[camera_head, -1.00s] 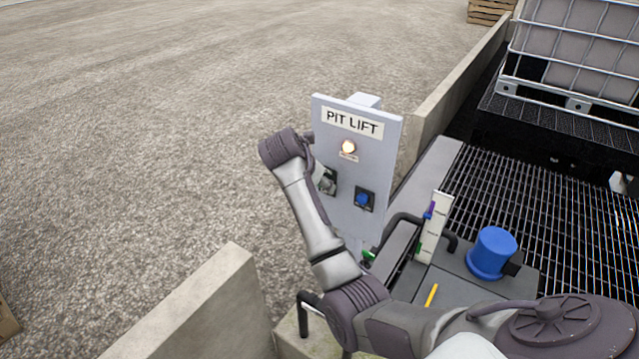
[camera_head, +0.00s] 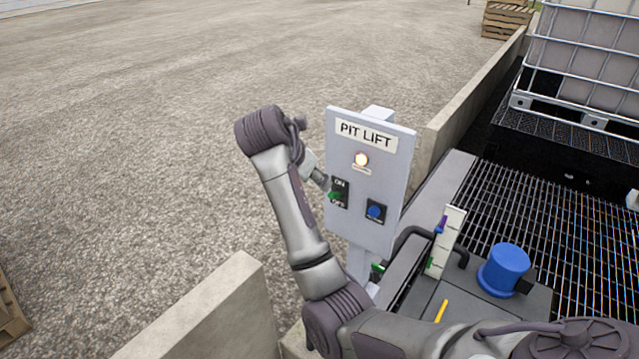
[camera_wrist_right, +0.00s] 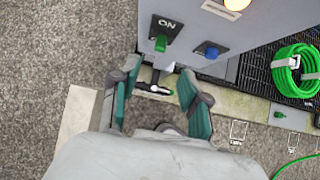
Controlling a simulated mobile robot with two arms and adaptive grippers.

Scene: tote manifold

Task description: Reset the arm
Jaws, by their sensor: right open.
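My right arm comes up from the lower right in the head view and bends over in front of the grey PIT LIFT panel (camera_head: 350,225). My right gripper (camera_head: 322,180) is at the left edge of the panel, partly hidden by my wrist. In the right wrist view the gripper (camera_wrist_right: 158,85) is open, with its teal-padded fingers apart and nothing held between them. The green switch handle (camera_wrist_right: 161,44) on the ON plate (camera_wrist_right: 167,25) is just beyond the fingertips and apart from them. My left gripper is not in view.
The panel carries a lit lamp (camera_head: 361,160) and a blue button (camera_head: 376,211). A blue cylinder (camera_head: 504,269) stands at the right. Low concrete walls (camera_head: 205,310) border the pit grating (camera_head: 540,210). A coiled green hose (camera_wrist_right: 296,70) lies near the panel. Open gravel lies to the left.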

